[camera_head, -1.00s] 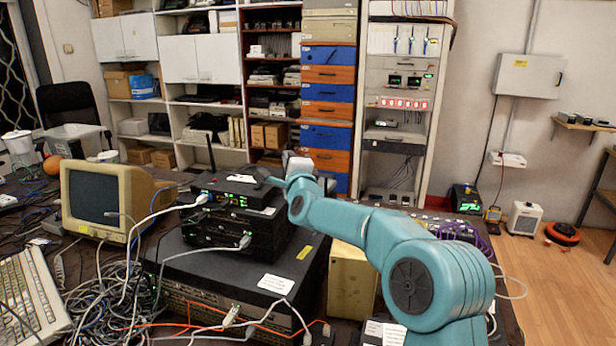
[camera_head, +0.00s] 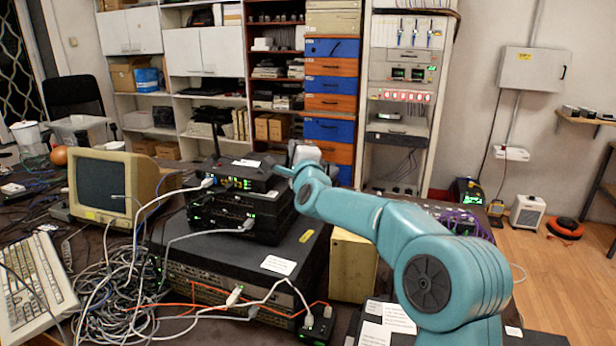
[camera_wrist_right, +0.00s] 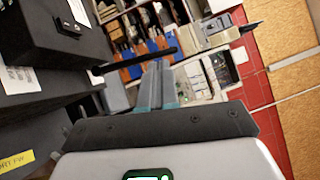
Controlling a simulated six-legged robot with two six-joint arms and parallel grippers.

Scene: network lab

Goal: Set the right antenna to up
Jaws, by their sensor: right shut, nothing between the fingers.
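The black router (camera_head: 238,174) sits on top of a stack of dark devices, with green lights on its front. Its left antenna (camera_head: 214,141) stands upright in the head view. A black bar, seemingly the right antenna (camera_wrist_right: 130,60), reaches out sideways from the router side in the right wrist view. It lies across the picture by the fingertips of my right gripper (camera_wrist_right: 157,68); I cannot tell whether they touch. My right gripper (camera_head: 279,170) is shut and empty at the router's right side in the head view. My left gripper is out of view.
A large dark chassis (camera_head: 225,262) carries the stack. An old monitor (camera_head: 112,188) and tangled cables (camera_head: 120,285) are on the left. A beige box (camera_head: 352,266) stands right of the chassis, below my right arm. Shelves are behind.

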